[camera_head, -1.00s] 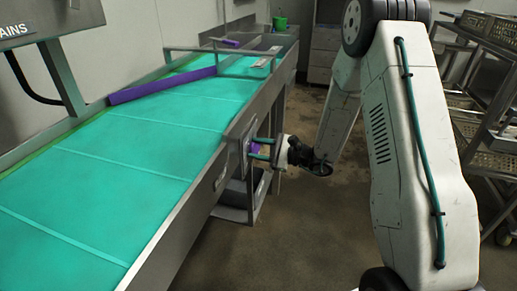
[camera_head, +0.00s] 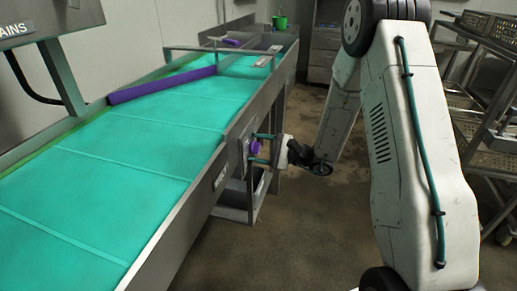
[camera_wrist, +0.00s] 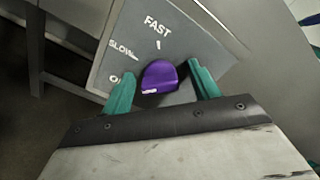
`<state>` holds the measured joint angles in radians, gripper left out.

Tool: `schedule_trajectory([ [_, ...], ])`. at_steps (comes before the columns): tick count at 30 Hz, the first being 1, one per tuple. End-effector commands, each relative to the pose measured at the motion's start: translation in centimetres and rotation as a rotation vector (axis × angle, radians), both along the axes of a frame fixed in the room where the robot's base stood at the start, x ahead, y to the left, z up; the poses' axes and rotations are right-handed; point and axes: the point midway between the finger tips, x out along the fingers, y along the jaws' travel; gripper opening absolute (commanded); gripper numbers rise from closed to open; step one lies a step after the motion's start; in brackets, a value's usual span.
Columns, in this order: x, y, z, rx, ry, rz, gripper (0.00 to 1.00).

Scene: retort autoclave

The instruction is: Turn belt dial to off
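The purple belt dial (camera_wrist: 160,76) sits on a grey plate (camera_wrist: 181,42) marked FAST at the top, SLOW at the upper left and a partly hidden label starting with "O" at the left. A white mark shows on the dial's lower-left edge; I cannot tell its exact setting. In the head view, the dial (camera_head: 255,146) is on the conveyor's side. My gripper (camera_wrist: 163,82) is open, its green fingers on either side of the dial with a gap at each side. It also shows in the head view (camera_head: 260,148), beside the plate.
The conveyor (camera_head: 110,165) with its green belt runs along the left, with a long purple bar (camera_head: 160,86) across it. Racks with trays (camera_head: 490,105) stand at the right. The floor (camera_head: 310,220) in front of the conveyor is clear.

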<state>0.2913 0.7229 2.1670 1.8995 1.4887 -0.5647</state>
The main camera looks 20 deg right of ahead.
Motion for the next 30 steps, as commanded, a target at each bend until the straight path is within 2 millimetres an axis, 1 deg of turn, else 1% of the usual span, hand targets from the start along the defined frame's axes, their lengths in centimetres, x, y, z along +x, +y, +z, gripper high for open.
schedule_trajectory([
  [6, 0.0, 0.0, 0.0, 0.0, 0.001, 0.001, 0.6],
  [9, -0.2, -0.3, 0.0, 0.001, 0.002, 0.001, 0.6],
  [11, -0.6, -0.8, 0.0, 0.0, 0.002, 0.0, 0.6],
  [18, -2.9, -4.2, 0.0, 0.001, 0.001, -0.004, 0.6],
  [21, -3.7, -5.3, 0.0, 0.0, 0.001, -0.004, 0.6],
  [25, -4.4, -6.2, 0.0, 0.0, 0.001, -0.002, 0.6],
  [30, -4.6, -6.4, 0.0, 0.0, 0.001, 0.001, 0.6],
])
